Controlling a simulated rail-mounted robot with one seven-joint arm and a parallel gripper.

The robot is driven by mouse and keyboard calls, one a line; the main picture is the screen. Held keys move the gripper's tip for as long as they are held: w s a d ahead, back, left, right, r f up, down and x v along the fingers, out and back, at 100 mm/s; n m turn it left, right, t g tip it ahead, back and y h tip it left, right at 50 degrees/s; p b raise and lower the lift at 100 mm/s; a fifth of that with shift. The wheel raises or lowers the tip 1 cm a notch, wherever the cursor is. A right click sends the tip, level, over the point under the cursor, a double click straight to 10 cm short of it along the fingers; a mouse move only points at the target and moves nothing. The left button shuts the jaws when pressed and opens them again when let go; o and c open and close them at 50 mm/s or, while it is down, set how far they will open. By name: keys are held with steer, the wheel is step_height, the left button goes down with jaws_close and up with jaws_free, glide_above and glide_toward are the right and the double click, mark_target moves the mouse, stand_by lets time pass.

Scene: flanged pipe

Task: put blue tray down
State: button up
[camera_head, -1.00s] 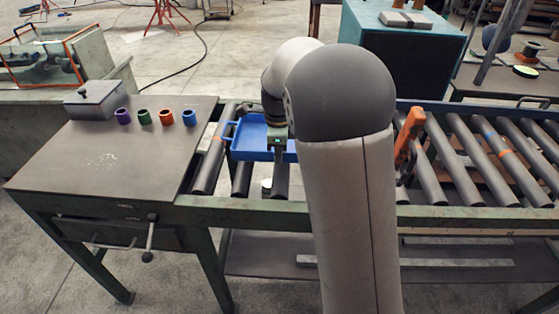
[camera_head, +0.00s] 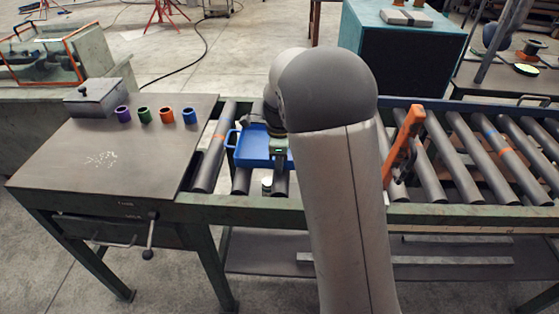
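The blue tray (camera_head: 252,146) is on or just over the left part of the roller conveyor, its handle loop on the left side. I cannot tell whether it touches the rollers. My gripper (camera_head: 279,163) is at the tray's right portion, in front of my arm's wrist. Its fingers are too small and partly hidden, so I cannot tell whether they hold the tray. My arm hides the tray's right end.
The roller conveyor (camera_head: 470,160) runs right, with an orange clamp-like tool (camera_head: 404,145) at its near rail. Left is a dark table (camera_head: 105,165) with a grey box (camera_head: 94,98) and several coloured rings, including a blue one (camera_head: 190,116).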

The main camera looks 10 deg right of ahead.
step_height(320, 180, up, 12)
steer(key=s+f+n, duration=0.3)
steer(key=s+n, duration=0.8)
steer(key=s, duration=0.3)
steer(key=s+f+n, duration=0.4)
steer(key=s+n, duration=0.6)
steer(key=s, duration=0.5)
steer(key=shift+s+a+f+n, duration=0.2)
steer(key=shift+a+f+n, duration=0.1)
steer(key=shift+a+n, duration=0.15)
steer(key=shift+m+t, duration=0.25)
steer(key=shift+t, duration=0.05)
steer(key=r+p, duration=0.1)
steer(key=r, duration=0.1)
steer(key=r+p, duration=0.3)
steer(key=p, duration=0.1)
steer(key=shift+d+r, duration=0.35)
steer(key=shift+r, duration=0.05)
